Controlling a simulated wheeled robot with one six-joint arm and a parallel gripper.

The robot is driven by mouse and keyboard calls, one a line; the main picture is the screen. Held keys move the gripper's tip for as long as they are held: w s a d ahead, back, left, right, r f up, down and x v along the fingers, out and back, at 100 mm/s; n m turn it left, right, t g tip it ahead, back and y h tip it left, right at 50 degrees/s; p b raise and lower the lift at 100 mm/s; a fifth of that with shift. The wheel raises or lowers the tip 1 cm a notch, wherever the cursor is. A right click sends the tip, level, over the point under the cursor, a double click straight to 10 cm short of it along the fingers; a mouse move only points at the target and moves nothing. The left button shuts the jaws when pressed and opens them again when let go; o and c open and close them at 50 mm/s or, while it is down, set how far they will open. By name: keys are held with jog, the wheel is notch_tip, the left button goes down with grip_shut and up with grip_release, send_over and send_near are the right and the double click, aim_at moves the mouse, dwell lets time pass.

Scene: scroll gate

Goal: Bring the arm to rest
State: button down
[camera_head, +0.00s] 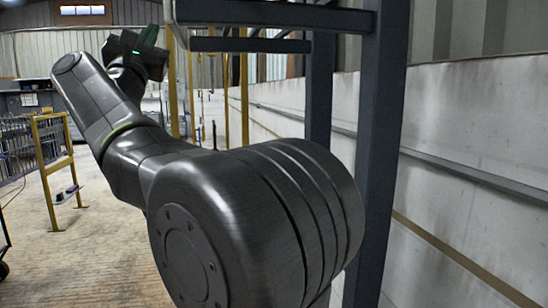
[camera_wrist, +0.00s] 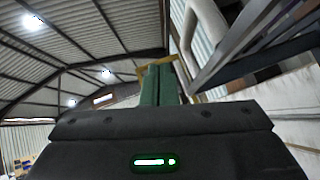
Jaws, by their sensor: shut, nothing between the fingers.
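My gripper (camera_wrist: 160,84) shows in the wrist view as two green fingers side by side, pressed together, beyond a dark housing with a lit green indicator. Nothing is between them. In the head view my gripper (camera_head: 149,36) is small and partly hidden behind its dark wrist body, at the upper left. My arm rises from the large dark joint in the foreground, bends to the left and then turns back at the top. The gripper appears raised, with the roof behind it in the wrist view.
A dark blue steel post (camera_head: 379,150) with crossbars stands close on the right, beside a pale wall (camera_head: 480,160). Yellow frames, one at the left (camera_head: 52,165), stand farther back. The floor (camera_head: 85,250) at the left is mostly clear. A dark beam structure (camera_wrist: 255,40) crosses the wrist view's upper right.

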jog(key=shift+a+f+n+y, duration=0.1)
jog(key=shift+f+n+y, duration=0.4)
jog(key=shift+n+y, duration=0.45)
jog(key=shift+f+n+y, duration=0.45)
jog(key=shift+n+y, duration=0.4)
jog(key=shift+n, duration=0.1)
jog(key=shift+r, duration=0.1)
